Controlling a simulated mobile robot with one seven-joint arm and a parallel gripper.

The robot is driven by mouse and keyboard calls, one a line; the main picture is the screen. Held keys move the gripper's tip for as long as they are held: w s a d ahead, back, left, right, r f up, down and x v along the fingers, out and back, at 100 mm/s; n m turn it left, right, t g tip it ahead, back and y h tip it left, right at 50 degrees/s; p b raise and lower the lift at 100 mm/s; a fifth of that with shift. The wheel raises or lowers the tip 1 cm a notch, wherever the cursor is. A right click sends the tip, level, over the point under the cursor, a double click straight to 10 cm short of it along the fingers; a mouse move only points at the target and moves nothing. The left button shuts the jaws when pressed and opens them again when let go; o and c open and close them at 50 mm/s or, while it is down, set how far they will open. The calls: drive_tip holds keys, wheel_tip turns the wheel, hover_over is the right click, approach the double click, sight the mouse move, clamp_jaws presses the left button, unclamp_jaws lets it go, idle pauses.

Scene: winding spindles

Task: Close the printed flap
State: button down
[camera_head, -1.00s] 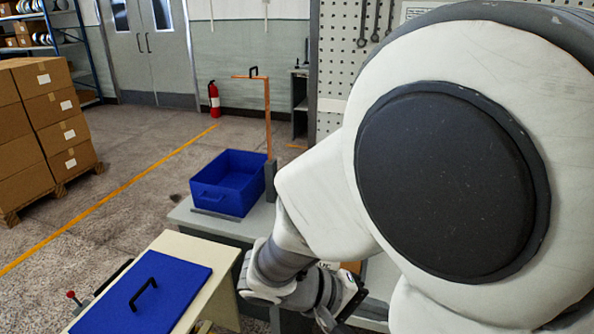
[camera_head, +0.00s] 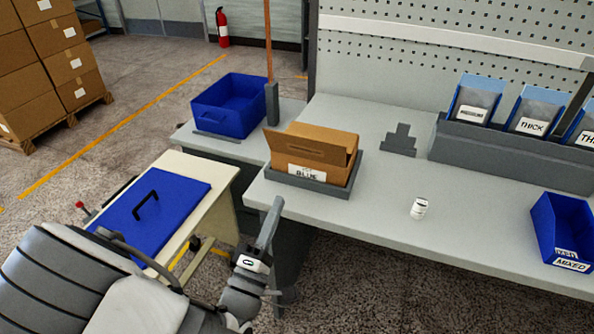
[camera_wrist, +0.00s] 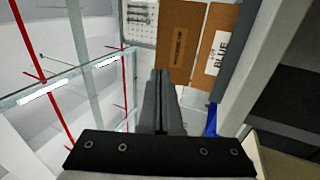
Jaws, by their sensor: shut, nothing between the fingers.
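A brown cardboard box (camera_head: 342,176) sits in a shallow grey tray (camera_head: 283,182) near the left front of the grey workbench. One brown panel (camera_head: 312,145) with a dark slot mark stands at its top, and the near panel leans outward. A white label printed BLUE (camera_head: 307,173) is on the near side. In the wrist view, the slotted panel (camera_wrist: 180,45) and the BLUE label (camera_wrist: 218,52) show beyond the fingers. My gripper (camera_head: 275,205) is shut and empty, pointing up in front of the bench edge, apart from the box. Its fingers also show in the wrist view (camera_wrist: 161,75).
A blue bin (camera_head: 228,105) and an upright orange post (camera_head: 268,45) stand left of the box. A blue lid with a black handle (camera_head: 150,215) lies on the cream table. A white cylinder (camera_head: 419,208) stands on the bench, with a blue MIXED bin (camera_head: 562,230) farther right.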

sight(303, 140)
drive_tip(key=x, duration=1.3)
drive_tip(key=shift+w+d+r, duration=0.15)
drive_tip(key=shift+w+r, duration=0.05)
drive_tip(key=shift+w, duration=0.1)
drive_tip(key=shift+r+p, duration=0.1)
drive_tip(key=shift+p, duration=0.25)
